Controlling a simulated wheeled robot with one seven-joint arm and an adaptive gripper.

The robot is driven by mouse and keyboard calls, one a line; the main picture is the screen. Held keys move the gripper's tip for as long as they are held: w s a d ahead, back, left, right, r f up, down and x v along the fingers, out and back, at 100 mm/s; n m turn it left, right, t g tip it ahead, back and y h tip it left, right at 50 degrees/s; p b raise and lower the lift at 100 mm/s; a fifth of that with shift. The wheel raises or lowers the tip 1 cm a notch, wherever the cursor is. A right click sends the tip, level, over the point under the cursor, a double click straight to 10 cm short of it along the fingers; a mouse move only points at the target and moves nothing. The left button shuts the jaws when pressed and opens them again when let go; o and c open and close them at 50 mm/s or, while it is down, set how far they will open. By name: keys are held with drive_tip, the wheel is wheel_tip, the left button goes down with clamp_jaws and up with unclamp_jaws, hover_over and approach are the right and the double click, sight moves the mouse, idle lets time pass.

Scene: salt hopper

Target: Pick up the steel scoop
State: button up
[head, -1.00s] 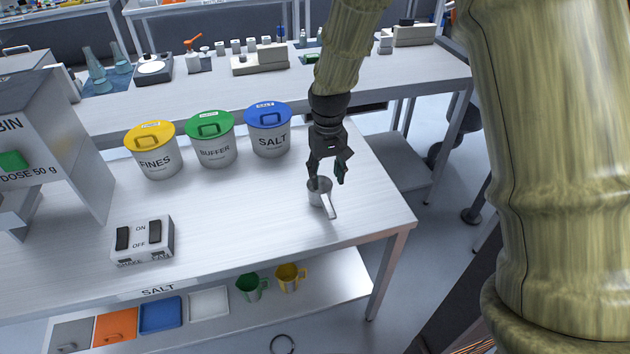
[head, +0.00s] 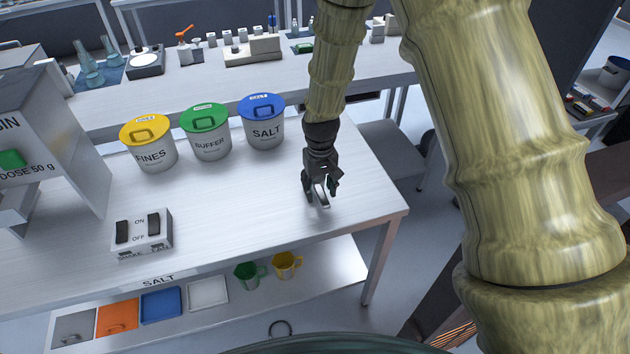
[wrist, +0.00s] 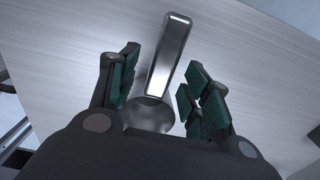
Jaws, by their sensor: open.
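The steel scoop (head: 321,198) lies on the metal table near its right end, mostly hidden behind my gripper in the head view. In the wrist view the scoop (wrist: 170,57) shows its flat handle pointing away and its round bowl close to the palm, partly hidden by the gripper body. My gripper (head: 320,190) is down over the scoop. Its green-padded fingers (wrist: 157,88) are open, one on each side of the scoop, with a visible gap to the handle on both sides.
Three lidded tins, FINES (head: 152,152), BUFFER (head: 209,138) and SALT (head: 264,128), stand behind to the left. A switch box (head: 141,233) sits at the front left. A dosing bin (head: 45,130) stands at far left. The tabletop between is clear.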

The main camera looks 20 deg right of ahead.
drive_tip(key=shift+f, duration=1)
clamp_jaws()
